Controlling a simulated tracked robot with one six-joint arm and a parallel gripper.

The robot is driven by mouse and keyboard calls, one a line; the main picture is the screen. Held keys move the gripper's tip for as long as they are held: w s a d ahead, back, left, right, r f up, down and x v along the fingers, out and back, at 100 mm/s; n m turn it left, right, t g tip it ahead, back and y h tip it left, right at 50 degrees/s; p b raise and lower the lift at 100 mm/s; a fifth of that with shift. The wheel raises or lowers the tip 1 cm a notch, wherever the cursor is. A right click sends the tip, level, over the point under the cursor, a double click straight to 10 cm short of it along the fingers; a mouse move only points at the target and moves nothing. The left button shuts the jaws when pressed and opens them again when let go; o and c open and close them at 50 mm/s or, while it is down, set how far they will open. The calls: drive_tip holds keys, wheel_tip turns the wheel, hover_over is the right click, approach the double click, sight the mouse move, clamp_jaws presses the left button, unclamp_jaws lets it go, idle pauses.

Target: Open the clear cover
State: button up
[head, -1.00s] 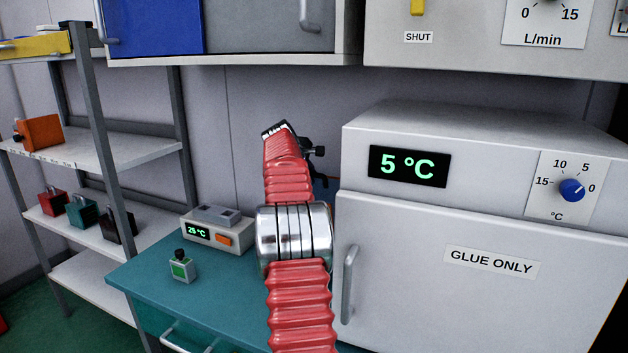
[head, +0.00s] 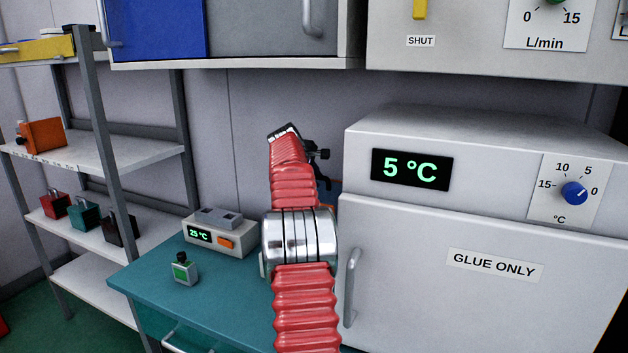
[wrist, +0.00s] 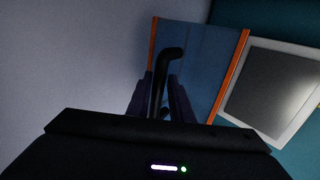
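A blue-looking panel with orange side edges (wrist: 215,58) lies ahead in the wrist view; I cannot tell for sure that it is the clear cover. A black bent bar (wrist: 172,54), like a handle, stands in front of it. My gripper (wrist: 160,80) has one dark finger on each side of this bar. The fingers look apart, with the bar between them; contact is hard to see in the dim light.
A white cabinet marked GLUE ONLY (head: 480,300) stands close on the right. A white-framed grey panel (wrist: 275,88) lies right of the blue panel. Shelves (head: 100,150) stand left.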

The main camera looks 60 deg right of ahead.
drive_tip(key=shift+w+a+r, duration=0.1)
drive_tip(key=shift+a+r, duration=0.35)
drive_tip(key=v, duration=1.2)
drive_tip(key=shift+s+a+r, duration=0.15)
drive_tip(key=shift+s, duration=0.05)
